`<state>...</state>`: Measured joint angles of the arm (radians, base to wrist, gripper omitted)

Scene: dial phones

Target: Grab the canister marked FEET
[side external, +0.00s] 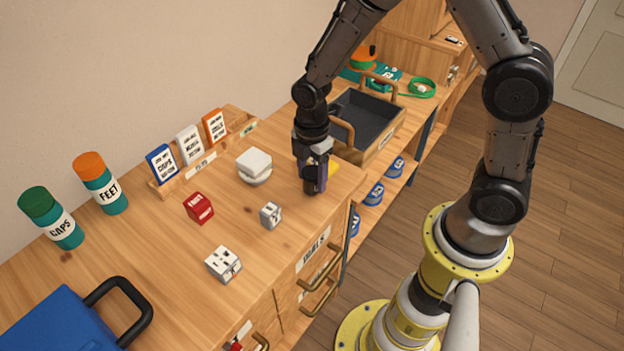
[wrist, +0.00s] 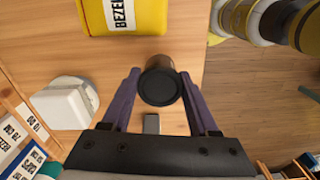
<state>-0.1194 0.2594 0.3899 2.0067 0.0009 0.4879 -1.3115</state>
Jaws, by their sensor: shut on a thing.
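The canister marked FEET (side external: 107,190), teal with an orange lid, stands upright at the left of the wooden counter in the side view. A similar canister marked CAPS (side external: 60,226), with a green lid, stands to its left. My gripper (side external: 316,185) is low over the counter's right part, well away from both canisters. In the wrist view, my gripper's purple fingers (wrist: 160,97) are shut on a dark cylinder (wrist: 160,86) with a round black top. I cannot tell whether it touches the counter. Neither canister shows in the wrist view.
Near my gripper are a yellow pack (wrist: 124,14), a white stacked block (side external: 254,163) and a small grey block (side external: 270,214). A red block (side external: 199,207), a white block (side external: 223,263), a card rack (side external: 188,176) and a blue case (side external: 60,325) stand toward the left. A tray (side external: 368,118) lies behind.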

